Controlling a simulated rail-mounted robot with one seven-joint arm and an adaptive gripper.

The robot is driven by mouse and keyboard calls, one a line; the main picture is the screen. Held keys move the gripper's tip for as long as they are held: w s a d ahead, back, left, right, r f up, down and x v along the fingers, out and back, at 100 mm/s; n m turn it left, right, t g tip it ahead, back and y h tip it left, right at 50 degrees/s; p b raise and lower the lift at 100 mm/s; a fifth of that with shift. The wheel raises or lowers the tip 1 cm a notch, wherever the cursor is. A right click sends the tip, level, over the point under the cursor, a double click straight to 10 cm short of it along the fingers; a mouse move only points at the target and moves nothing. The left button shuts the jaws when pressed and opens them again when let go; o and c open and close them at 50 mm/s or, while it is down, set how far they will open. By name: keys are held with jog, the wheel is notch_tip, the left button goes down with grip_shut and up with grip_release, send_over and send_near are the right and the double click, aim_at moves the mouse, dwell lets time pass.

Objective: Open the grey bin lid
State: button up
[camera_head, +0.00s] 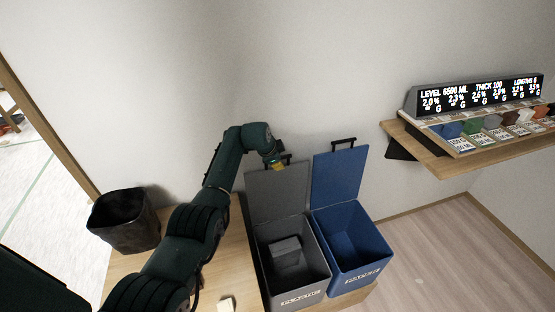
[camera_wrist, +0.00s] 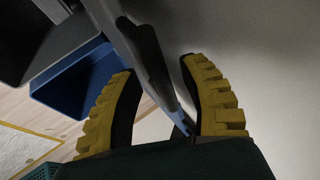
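The grey bin (camera_head: 262,240), labelled PLASTIC, stands with its top open. Its grey lid (camera_head: 276,192) is raised, roughly upright at the back of the bin, near the wall. My gripper (camera_head: 278,165) is at the lid's top edge, partly covering the handle there. In the wrist view my gripper (camera_wrist: 157,68) has its two yellow-padded fingers well apart, with the dark grey edge of the lid (camera_wrist: 140,45) passing between them. I see a gap beside each finger. Contact with the handle cannot be made out.
A blue bin (camera_head: 378,238), labelled PAPER, stands open to the right, its blue lid (camera_head: 338,178) raised. A grey block (camera_head: 286,250) lies inside the grey bin. A black wastebasket (camera_head: 124,222) is at left. A wooden shelf (camera_head: 455,160) with a display (camera_head: 480,95) juts out at right.

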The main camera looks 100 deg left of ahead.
jog(key=shift+r, duration=0.15)
jog(key=shift+s+d+r, duration=0.1)
jog(key=shift+d+r, duration=0.05)
jog(key=shift+r, duration=0.2)
jog(key=v, duration=1.1)
jog(key=shift+d, duration=0.1)
